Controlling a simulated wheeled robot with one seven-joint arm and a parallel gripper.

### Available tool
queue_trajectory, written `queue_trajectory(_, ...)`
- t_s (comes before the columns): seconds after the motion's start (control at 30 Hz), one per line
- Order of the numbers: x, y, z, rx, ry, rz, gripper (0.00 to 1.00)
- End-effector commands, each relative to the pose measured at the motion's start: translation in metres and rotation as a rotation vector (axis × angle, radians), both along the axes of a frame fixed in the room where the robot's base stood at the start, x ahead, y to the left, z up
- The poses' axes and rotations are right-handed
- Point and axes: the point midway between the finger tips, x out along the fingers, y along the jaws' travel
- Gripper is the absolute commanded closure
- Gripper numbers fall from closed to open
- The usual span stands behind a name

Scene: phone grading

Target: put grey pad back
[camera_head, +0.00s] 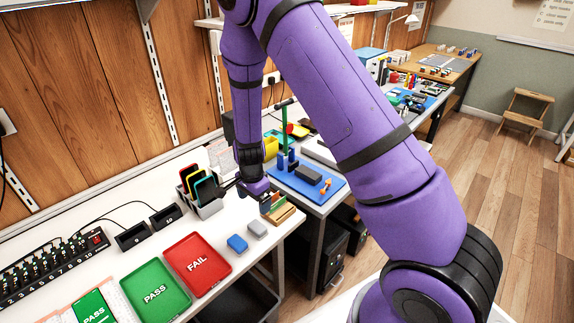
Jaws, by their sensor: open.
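A small grey pad (257,228) lies flat on the white table near its right end, just right of and behind a blue pad (237,243). My gripper (268,203) hangs behind the grey pad, apart from it, beside a small tan wooden holder (284,214) at the table's right end. It is open, and I see nothing held in it. The fingers are small here and partly merge with the coloured pieces at the holder.
A rack (207,209) of upright coloured phones stands left of my gripper. A red FAIL tray (197,263) and green PASS tray (156,292) lie to the left. Two black boxes (133,237) sit behind them. A blue mat (328,193) covers part of the adjoining bench.

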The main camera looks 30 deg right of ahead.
Motion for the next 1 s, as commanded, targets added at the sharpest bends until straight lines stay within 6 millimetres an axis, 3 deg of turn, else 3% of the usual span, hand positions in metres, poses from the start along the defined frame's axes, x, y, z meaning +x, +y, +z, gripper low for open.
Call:
queue_trajectory(0.17,0.001,0.000,0.021,0.015,-0.015,0.033,0.09)
queue_trajectory(0.47,-0.012,-0.004,0.134,0.075,-0.102,0.248,0.09)
queue_trajectory(0.7,-0.044,-0.014,0.221,0.086,-0.183,0.447,0.09)
queue_trajectory(1.0,-0.104,-0.030,0.310,0.043,-0.282,0.695,0.09)
